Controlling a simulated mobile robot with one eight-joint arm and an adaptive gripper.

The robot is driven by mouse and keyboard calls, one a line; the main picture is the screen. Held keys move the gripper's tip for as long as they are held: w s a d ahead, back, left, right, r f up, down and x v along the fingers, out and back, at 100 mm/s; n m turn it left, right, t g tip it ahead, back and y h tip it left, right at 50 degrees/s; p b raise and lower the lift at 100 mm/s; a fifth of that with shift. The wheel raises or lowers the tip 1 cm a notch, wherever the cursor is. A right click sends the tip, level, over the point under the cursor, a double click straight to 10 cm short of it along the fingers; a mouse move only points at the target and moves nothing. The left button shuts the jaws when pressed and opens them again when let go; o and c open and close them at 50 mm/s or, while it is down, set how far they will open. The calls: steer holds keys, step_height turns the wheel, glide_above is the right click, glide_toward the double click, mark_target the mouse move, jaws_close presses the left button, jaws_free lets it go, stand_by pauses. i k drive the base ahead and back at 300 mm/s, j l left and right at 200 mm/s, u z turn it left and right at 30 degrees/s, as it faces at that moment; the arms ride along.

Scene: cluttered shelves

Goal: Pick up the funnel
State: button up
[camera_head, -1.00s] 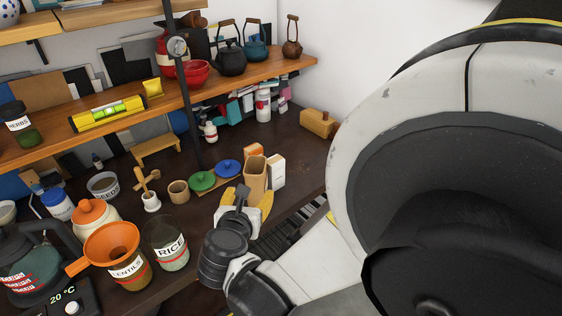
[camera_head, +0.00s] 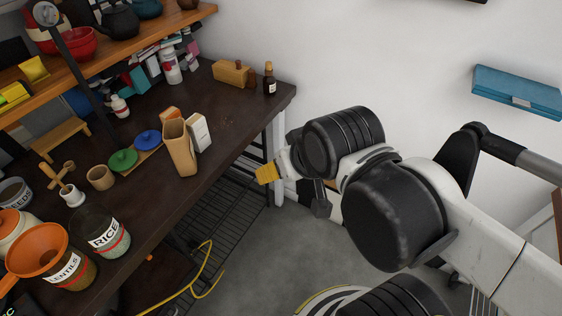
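The orange funnel (camera_head: 37,250) is at the lower left of the head view. It sits on the mouth of the glass jar labelled LENTILS (camera_head: 68,268), with its wide opening facing up. My gripper (camera_head: 267,174) shows only in part, as a yellow tip at the end of my arm. It is off the right edge of the counter, well to the right of the funnel and apart from it. The rest of the gripper is hidden behind my wrist, so its opening cannot be seen.
The RICE jar (camera_head: 101,235) stands right of the LENTILS jar. A mortar with pestle (camera_head: 72,194), a wooden cup (camera_head: 100,177), green and blue lids (camera_head: 123,160) and a tall wooden box (camera_head: 180,148) stand behind on the dark counter (camera_head: 228,120). A shelf (camera_head: 140,35) overhangs the back.

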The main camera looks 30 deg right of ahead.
mark_target(29, 255)
steer(key=j+u, duration=0.15)
steer(key=u, duration=1.5)
